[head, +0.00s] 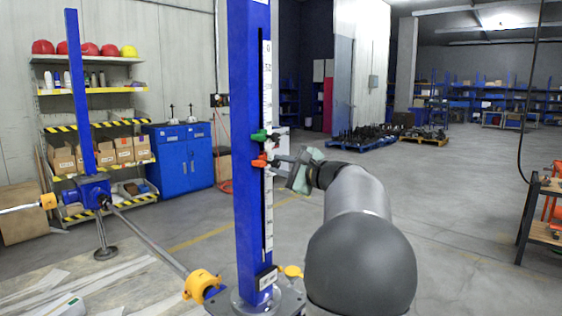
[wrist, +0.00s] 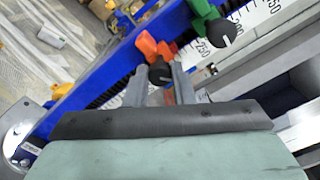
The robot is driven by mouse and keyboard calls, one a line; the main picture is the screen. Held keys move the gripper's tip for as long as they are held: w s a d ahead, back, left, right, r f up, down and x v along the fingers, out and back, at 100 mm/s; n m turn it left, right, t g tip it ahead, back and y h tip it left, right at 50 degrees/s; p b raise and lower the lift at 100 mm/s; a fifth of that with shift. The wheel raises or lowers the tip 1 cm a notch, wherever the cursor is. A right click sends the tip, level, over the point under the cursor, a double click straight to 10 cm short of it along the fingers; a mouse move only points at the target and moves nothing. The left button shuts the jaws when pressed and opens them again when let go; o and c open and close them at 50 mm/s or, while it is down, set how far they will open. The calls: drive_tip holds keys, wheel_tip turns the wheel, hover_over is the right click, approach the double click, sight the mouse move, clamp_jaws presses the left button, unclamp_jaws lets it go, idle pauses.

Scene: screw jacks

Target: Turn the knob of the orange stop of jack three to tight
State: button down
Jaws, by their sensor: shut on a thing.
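The orange stop (head: 257,163) sits on the blue jack column (head: 247,210), just below the green stop (head: 258,136). In the wrist view the orange stop (wrist: 151,46) has a black knob (wrist: 160,72) facing me. My gripper (head: 279,161) reaches in from the right; in the wrist view its two grey fingers (wrist: 160,80) stand on either side of this knob and are shut on it. The knob's pointer mark is not clear. The green stop (wrist: 203,10) has its own black knob (wrist: 221,32) just up and right of my fingers, apart from them.
A white scale (head: 267,215) runs along the column. A dark plate (head: 266,279) is at its foot; its marking is unreadable. A second blue jack (head: 77,90) stands left, joined by a shaft (head: 150,238) with yellow couplings. Open floor lies right of the column.

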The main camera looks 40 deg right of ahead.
drive_tip(key=m+p, duration=0.3)
drive_tip(key=m, duration=0.2)
drive_tip(key=shift+r, duration=0.1)
drive_tip(key=shift+m+p, duration=0.85)
drive_tip(key=shift+m, duration=0.45)
drive_tip(key=c, duration=1.2)
unclamp_jaws()
drive_tip(key=shift+c, duration=0.2)
drive_tip(key=shift+s, duration=0.1)
drive_tip(key=s+d+b, duration=0.2)
drive_tip(key=s+b, duration=0.1)
drive_tip(key=s, duration=1.4)
drive_tip(key=shift+d, duration=0.35)
